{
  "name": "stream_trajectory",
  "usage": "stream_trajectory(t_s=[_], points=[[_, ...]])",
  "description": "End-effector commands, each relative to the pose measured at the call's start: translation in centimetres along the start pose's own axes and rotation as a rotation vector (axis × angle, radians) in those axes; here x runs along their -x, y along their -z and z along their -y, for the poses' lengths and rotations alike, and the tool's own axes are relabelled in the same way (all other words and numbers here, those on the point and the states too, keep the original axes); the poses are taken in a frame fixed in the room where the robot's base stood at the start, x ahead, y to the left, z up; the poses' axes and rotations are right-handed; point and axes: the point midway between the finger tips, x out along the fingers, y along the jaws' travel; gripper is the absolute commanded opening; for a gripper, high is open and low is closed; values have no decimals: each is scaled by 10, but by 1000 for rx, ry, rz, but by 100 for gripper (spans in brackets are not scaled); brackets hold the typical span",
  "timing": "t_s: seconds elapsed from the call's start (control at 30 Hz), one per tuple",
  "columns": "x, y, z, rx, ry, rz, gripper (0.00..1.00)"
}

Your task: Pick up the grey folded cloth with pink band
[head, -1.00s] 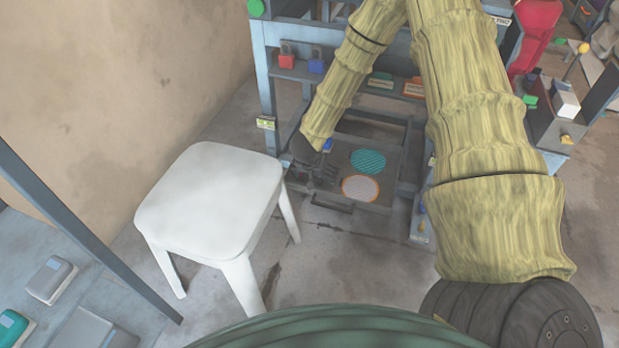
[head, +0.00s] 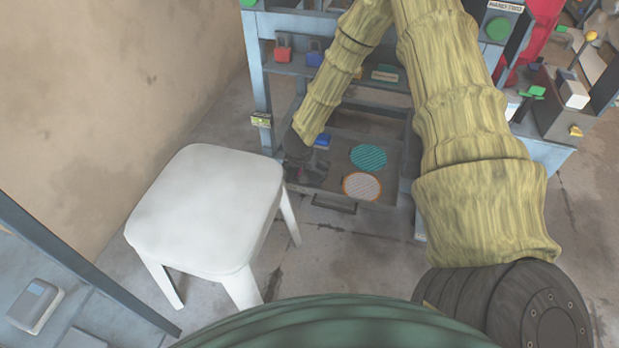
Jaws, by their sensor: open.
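I cannot make out a grey folded cloth with a pink band in the head view. My gripper (head: 307,179) is small and partly shaded at the end of my sleeved arm. It is open and low over the left side of an open drawer or tray (head: 335,199) under the workbench. A teal striped disc (head: 368,157) and a pale disc with an orange rim (head: 361,186) lie in this tray to the right of my gripper. A blue item (head: 322,140) shows just behind it. My gripper and forearm hide the tray's left part.
A white stool (head: 207,208) stands close to the left of the tray. Red (head: 283,52) and blue (head: 315,55) padlock-like items are on the shelf above. A grey item with a blue patch (head: 36,304) lies on a surface at lower left. The floor in front of the tray is clear.

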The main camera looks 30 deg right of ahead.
Motion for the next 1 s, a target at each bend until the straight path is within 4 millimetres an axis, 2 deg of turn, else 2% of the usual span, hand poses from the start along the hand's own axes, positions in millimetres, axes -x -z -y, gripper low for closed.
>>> stream_trajectory(t_s=[0.17, 0.6, 0.87, 0.9, 1.0], points=[[-8, 0, 0, -1, 1, 0, 100], [-51, 4, 0, -1, 0, 0, 100], [-52, 5, 0, 0, 0, 0, 100], [-52, 5, 0, 0, 0, 0, 98], [-52, 5, 0, 0, 0, 0, 80]])
